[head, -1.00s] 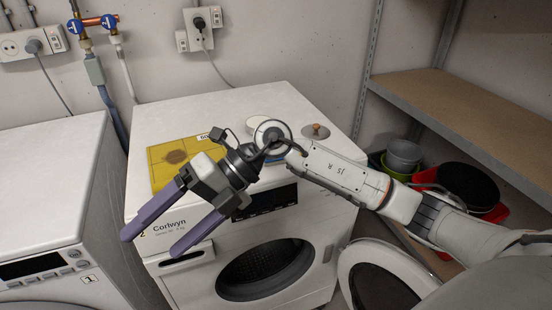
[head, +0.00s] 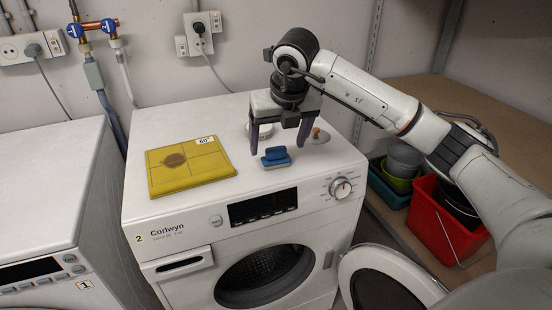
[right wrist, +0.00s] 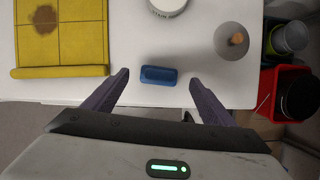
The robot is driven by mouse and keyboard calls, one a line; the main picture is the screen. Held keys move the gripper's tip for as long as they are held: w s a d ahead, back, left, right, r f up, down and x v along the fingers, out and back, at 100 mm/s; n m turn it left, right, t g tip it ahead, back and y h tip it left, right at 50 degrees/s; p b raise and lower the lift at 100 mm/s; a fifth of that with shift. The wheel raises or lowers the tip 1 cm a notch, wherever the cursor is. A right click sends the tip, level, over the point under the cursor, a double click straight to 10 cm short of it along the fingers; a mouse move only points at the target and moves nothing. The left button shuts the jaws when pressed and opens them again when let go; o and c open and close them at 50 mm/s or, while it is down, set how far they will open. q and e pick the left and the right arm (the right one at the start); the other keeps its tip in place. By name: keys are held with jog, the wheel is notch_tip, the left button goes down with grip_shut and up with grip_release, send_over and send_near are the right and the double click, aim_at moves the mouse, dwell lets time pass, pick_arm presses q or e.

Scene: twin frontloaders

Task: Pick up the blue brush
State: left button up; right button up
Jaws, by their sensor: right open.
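The blue brush (head: 275,158) lies on top of the right-hand washing machine (head: 190,218), near its front edge. It also shows in the right wrist view (right wrist: 158,76), between the fingertips and a little beyond them. My right gripper (head: 277,150) is open, pointing down above the brush, with one purple finger to each side of it. In the right wrist view the open fingers (right wrist: 158,82) hold nothing. I cannot tell whether the fingertips are level with the brush. My left gripper is not in view.
A folded yellow cloth (head: 190,166) with a brown stain lies left of the brush. A round white container (right wrist: 167,5) and a grey lid with a wooden knob (right wrist: 232,41) are behind it. The machine's door (head: 385,280) stands open. A red bucket (head: 440,220) is at the right.

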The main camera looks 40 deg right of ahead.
aim_at(277, 149)
jog(key=x, duration=0.4)
jog(key=shift+f, duration=0.4)
jog(key=c, duration=1.1)
jog(key=shift+c, duration=0.3)
jog(key=shift+r, duration=0.1)
notch_tip(277, 149, up, 10)
jog(key=shift+f, duration=0.1)
